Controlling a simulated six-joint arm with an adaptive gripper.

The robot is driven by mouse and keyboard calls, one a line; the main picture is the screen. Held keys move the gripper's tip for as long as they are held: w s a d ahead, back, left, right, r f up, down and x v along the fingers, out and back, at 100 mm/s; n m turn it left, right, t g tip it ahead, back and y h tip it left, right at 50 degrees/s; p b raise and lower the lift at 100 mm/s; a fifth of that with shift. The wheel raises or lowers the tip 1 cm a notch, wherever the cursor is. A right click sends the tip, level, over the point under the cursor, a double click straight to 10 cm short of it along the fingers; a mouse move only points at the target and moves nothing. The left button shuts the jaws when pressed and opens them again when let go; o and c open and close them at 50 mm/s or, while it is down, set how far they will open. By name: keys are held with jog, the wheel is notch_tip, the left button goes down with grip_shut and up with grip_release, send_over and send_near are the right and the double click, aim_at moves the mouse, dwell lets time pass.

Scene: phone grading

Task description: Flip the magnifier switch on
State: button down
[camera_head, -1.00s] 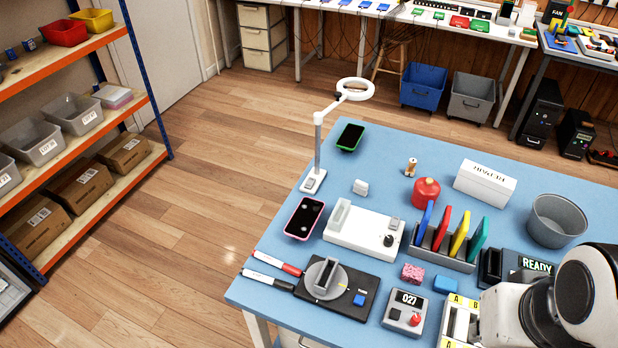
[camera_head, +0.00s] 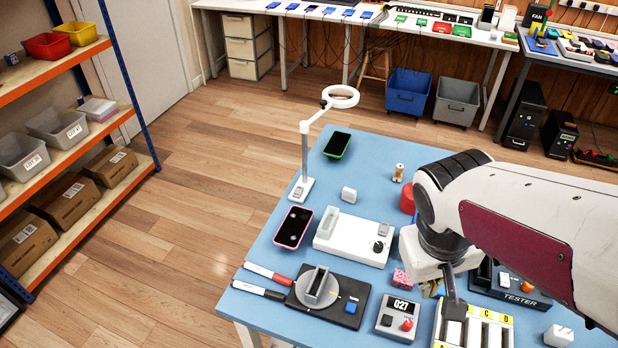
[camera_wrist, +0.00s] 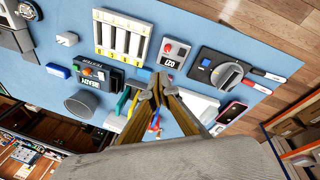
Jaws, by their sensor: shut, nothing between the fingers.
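The magnifier (camera_head: 304,150) stands upright at the table's back left in the head view. It has a white ring head (camera_head: 340,96), a jointed arm and a small white base. A small grey switch (camera_head: 299,191) shows on its base; its position is too small to tell. My gripper (camera_head: 453,305) is over the front right of the table, well right of the magnifier and apart from it. In the wrist view my gripper (camera_wrist: 158,80) has its fingertips together, with nothing between them. I cannot make out the magnifier in the wrist view.
A pink-edged phone (camera_head: 293,227) lies just in front of the magnifier base, and a green-edged phone (camera_head: 337,145) behind it to the right. A white block (camera_head: 348,194) and a white device (camera_head: 354,238) are nearby. A dial pad (camera_head: 328,294) and pens lie in front.

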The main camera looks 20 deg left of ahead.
jog(key=w+a+f+t, duration=0.2)
jog(key=w+a+f, duration=0.2)
jog(key=a, duration=0.6)
jog(key=w+a+f+t, duration=0.2)
jog(key=w+a+f, duration=0.3)
jog(key=w+a, duration=0.3)
jog(key=w+a+f+m+t, duration=0.1)
jog(key=w+a+f, duration=0.3)
jog(key=a, duration=1)
jog(key=shift+w+f+t, duration=0.15)
jog(key=shift+w+t, duration=0.45)
jog(key=shift+w, duration=0.85)
jog(key=w+a+r+m+t+y, duration=0.1)
jog(key=w+a+r+m+t, duration=0.1)
jog(key=w+a+r+m, duration=0.2)
jog(key=shift+a+r+m, duration=0.2)
jog(key=shift+a+m, duration=0.1)
jog(key=shift+w+f, duration=0.1)
jog(key=shift+f, duration=0.05)
